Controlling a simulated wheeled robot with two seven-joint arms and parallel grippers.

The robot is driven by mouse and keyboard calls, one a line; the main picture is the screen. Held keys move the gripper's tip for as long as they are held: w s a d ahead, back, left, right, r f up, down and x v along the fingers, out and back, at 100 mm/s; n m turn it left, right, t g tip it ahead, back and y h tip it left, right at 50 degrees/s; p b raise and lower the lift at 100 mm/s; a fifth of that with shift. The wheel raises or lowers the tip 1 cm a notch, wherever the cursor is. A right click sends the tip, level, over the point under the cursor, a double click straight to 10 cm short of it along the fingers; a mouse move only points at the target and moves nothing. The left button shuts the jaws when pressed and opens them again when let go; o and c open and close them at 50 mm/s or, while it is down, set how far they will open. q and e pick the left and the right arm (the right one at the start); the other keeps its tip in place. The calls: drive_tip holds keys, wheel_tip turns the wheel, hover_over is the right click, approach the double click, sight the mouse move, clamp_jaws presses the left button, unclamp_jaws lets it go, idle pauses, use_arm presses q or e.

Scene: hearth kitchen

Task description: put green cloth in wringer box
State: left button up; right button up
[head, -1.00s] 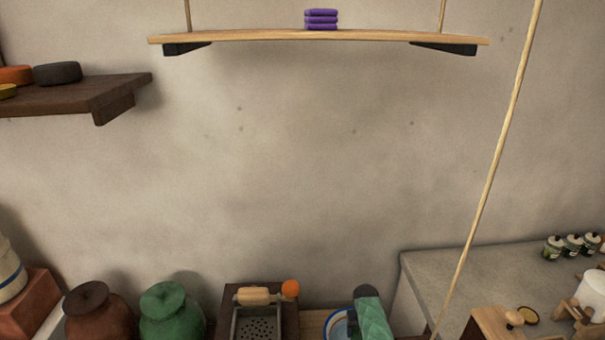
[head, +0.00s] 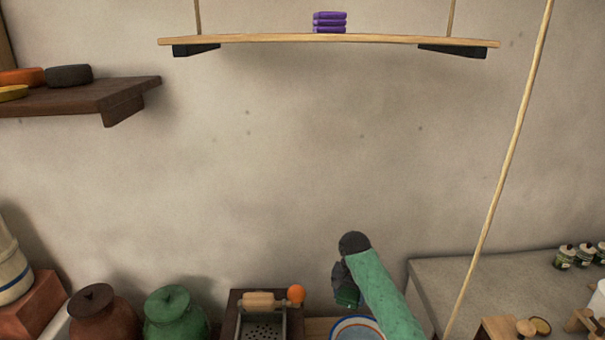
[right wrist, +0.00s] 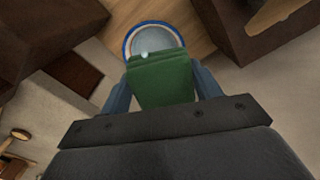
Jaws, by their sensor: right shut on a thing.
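The green cloth (right wrist: 160,80) is between the two fingers of my right gripper (right wrist: 162,88) in the right wrist view, and the gripper is shut on it. The bowl also shows beyond the cloth in the right wrist view (right wrist: 154,37). The wringer box (head: 262,330), a dark wooden box with a pale roller, a perforated plate and an orange knob, stands left of the gripper. My left gripper is not in view.
A green jar (head: 175,318) and a brown jar (head: 101,317) stand left of the wringer box. A wooden shelf (head: 250,41) hangs above with folded purple cloths (head: 330,22). A slanting rope (head: 505,165) runs down at right. The wall area between is clear.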

sight(351, 299)
drive_tip(key=s+r, duration=0.1)
drive_tip(key=s, duration=0.1)
drive_tip(key=s+r+n+b, duration=0.1)
drive_tip(key=s+r, duration=0.1)
drive_tip(key=s+r+n, duration=0.1)
drive_tip(key=s+r, duration=0.1)
drive_tip(key=shift+a+b, duration=0.3)
drive_tip(key=shift+a, duration=0.05)
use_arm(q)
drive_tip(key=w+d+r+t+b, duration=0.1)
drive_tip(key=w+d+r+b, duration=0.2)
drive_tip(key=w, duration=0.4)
use_arm(e)
drive_tip(key=s+n, duration=0.2)
drive_tip(key=s, duration=0.5)
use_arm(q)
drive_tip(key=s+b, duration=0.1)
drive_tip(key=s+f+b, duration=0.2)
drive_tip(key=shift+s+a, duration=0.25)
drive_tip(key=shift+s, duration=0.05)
use_arm(e)
drive_tip(key=s+d+f, duration=0.3)
drive_tip(key=d+f, duration=0.1)
drive_tip(key=d, duration=0.3)
drive_tip(key=shift+s+f+n, duration=0.15)
drive_tip(key=shift+f+n, duration=0.25)
